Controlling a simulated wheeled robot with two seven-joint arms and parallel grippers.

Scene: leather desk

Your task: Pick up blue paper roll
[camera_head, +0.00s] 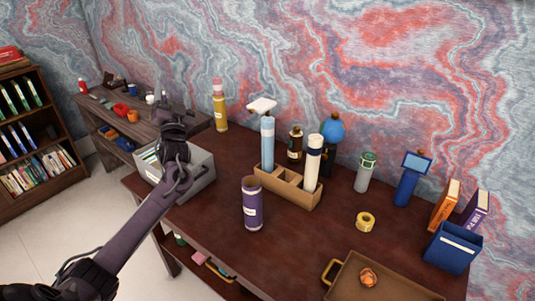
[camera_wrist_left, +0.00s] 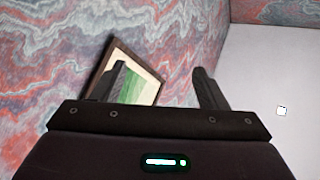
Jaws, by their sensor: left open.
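The light blue paper roll (camera_head: 267,143) stands upright in the left part of a brown wooden holder (camera_head: 292,195) on the dark desk. A white paper roll (camera_head: 312,168) with a dark band stands in the right part of that holder. My left gripper (camera_head: 174,110) is raised left of the holder, above the grey bin, and apart from the blue roll. In the left wrist view my left gripper (camera_wrist_left: 163,84) is open, with nothing between its fingers. The blue roll does not show in that view. My right gripper is not in view.
A purple cylinder (camera_head: 252,204) stands in front of the holder. A grey bin (camera_head: 201,165) sits at the desk's left end. Yellow tape (camera_head: 365,221), a brown tray (camera_head: 345,288) and a blue box (camera_head: 452,248) lie to the right. The desk's middle right is mostly clear.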

